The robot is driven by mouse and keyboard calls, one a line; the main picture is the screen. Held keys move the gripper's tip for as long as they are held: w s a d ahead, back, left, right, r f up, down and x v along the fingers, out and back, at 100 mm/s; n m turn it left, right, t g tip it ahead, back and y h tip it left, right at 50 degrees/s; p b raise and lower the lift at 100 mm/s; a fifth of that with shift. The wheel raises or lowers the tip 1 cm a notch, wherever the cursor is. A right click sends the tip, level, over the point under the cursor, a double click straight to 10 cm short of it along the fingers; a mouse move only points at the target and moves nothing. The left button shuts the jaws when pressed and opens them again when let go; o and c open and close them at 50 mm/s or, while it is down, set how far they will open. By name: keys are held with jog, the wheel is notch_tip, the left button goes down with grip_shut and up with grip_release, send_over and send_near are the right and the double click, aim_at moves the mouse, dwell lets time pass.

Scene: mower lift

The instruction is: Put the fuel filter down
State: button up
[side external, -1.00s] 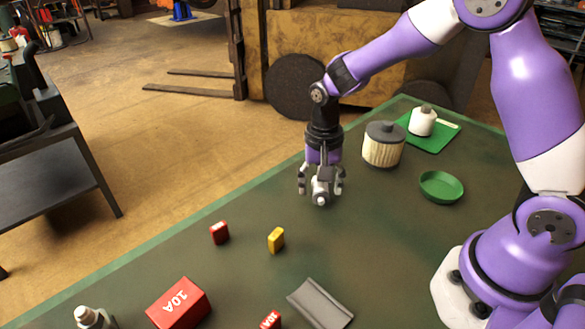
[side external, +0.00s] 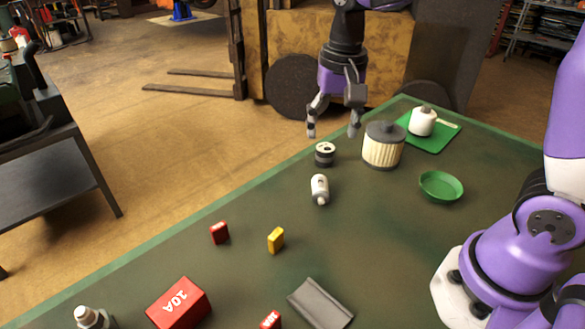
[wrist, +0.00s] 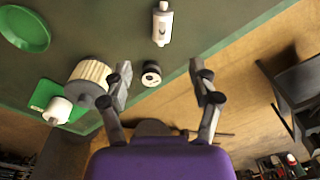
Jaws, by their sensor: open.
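The fuel filter (side external: 320,189), a small white cylinder with a nozzle, lies on the dark green table. It also shows at the top of the wrist view (wrist: 162,24). My gripper (side external: 332,131) is open and empty, raised toward the table's far edge and apart from the filter. In the wrist view, a black round part with a white top (wrist: 151,75) shows between the spread fingers. In the side view, that round part (side external: 325,154) stands on the table just behind the filter.
A pleated filter with a dark lid (side external: 383,148) stands right of my gripper. Beyond it, a white canister (side external: 422,121) stands on a green mat (side external: 437,143). A green dish (side external: 441,187) is to the right. Fuses (side external: 276,240), a red box (side external: 180,303) and a grey piece (side external: 320,304) lie in front.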

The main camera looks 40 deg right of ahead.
jog(key=s+r+n+t, duration=0.2)
jog(key=s+n+t, duration=0.2)
jog(key=s+n, duration=0.3)
jog(key=s, duration=0.3)
jog(key=shift+s+d+r+n+t, duration=0.15)
jog(key=shift+s+n+t, duration=0.15)
jog(key=shift+s+t, duration=0.1)
